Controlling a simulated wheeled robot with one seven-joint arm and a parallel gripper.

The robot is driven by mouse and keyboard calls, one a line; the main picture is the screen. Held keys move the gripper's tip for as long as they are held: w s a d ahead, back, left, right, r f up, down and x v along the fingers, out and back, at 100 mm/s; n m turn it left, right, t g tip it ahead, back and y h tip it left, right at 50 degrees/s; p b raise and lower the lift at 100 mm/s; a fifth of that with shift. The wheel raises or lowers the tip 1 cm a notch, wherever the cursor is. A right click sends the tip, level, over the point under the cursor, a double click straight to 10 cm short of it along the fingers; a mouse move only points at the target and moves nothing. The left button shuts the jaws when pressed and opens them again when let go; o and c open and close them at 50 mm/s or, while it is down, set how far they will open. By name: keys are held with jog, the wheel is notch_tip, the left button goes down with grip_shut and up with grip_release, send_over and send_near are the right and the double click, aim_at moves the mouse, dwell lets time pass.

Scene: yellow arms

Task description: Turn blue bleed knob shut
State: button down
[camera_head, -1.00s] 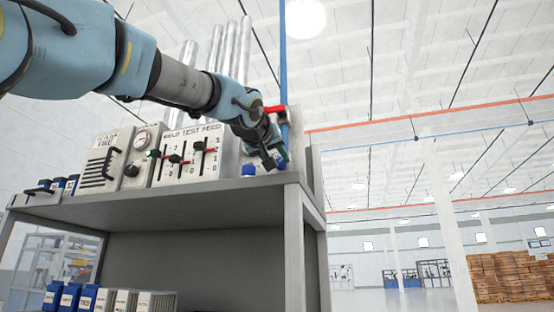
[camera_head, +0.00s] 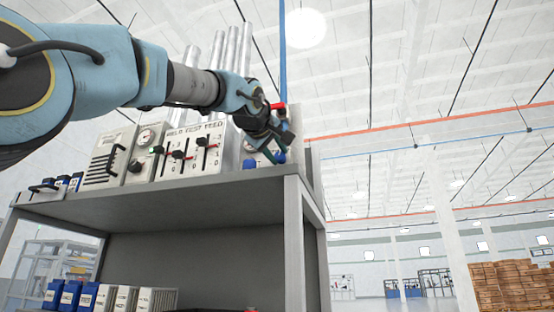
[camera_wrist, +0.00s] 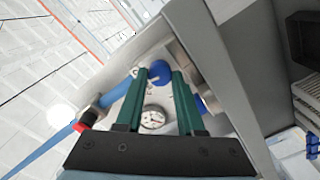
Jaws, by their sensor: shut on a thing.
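The blue bleed knob (camera_wrist: 160,72) sits on a pale panel and shows between the tips of my green fingers in the wrist view. My gripper (camera_wrist: 160,76) is shut on the knob, one finger on each side of it. In the head view my gripper (camera_head: 279,150) is at the right end of the shelf top, in front of the panel. My gripper and wrist hide much of the knob there.
A red-handled valve (camera_head: 279,106) on a blue pipe stands just above my gripper. A round gauge (camera_wrist: 152,118) lies below the knob in the wrist view. A lever panel (camera_head: 190,150) stands to the left on the grey shelf (camera_head: 200,186).

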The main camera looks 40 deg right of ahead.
jog(key=n+b, duration=0.1)
jog(key=n, duration=0.4)
jog(key=shift+f+n+b, duration=0.1)
jog(key=shift+n+b, duration=0.2)
jog(key=shift+b, duration=0.05)
jog(key=n+b, duration=0.1)
jog(key=n, duration=0.4)
jog(key=shift+n, duration=0.4)
jog(key=c, duration=0.5)
grip_release()
jog(key=b+v, duration=0.4)
jog(key=v, duration=0.6)
jog(key=shift+s+a, duration=0.15)
jog(key=shift+a, duration=0.2)
